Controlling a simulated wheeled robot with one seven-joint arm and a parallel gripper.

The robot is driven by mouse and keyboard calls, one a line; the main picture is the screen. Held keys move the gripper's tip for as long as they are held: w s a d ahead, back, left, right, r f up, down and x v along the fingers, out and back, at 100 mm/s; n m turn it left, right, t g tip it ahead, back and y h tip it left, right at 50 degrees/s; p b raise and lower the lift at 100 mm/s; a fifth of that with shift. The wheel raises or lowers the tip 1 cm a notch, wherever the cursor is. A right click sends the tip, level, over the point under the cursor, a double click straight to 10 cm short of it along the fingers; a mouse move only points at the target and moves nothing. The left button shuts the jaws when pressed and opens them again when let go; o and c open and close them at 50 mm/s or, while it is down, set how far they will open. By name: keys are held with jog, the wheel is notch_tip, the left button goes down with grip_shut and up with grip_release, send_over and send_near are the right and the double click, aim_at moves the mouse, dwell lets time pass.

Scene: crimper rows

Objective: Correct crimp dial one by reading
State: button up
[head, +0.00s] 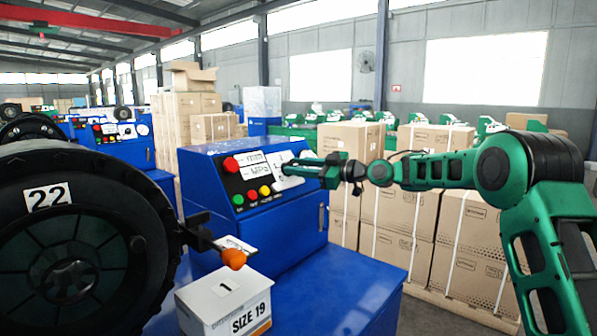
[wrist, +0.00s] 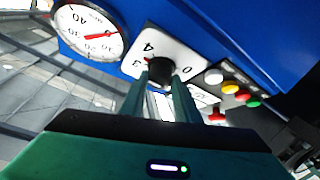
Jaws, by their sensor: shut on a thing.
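My green gripper (head: 303,168) reaches in from the right to the face of the blue crimper (head: 225,172). In the wrist view my gripper's fingers (wrist: 160,78) are shut on the black dial knob (wrist: 160,67). The knob sits on a white dial plate (wrist: 187,58) where 4 and 0 show; the fingers hide part of its scale. A round white gauge (wrist: 85,33) with a red needle is beside it, its 40 and 30 marks upside down. In the head view my gripper hides the knob.
A white box marked SIZE 19 (head: 222,300) sits on the blue bench (head: 350,270). Stacked cartons (head: 410,205) stand behind my arm.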

dwell(0.4)
jog(key=o, duration=1)
jog(key=shift+o, duration=0.2)
jog(key=shift+d, duration=0.1)
jog(key=v, duration=1)
jog(key=shift+d, duration=0.35)
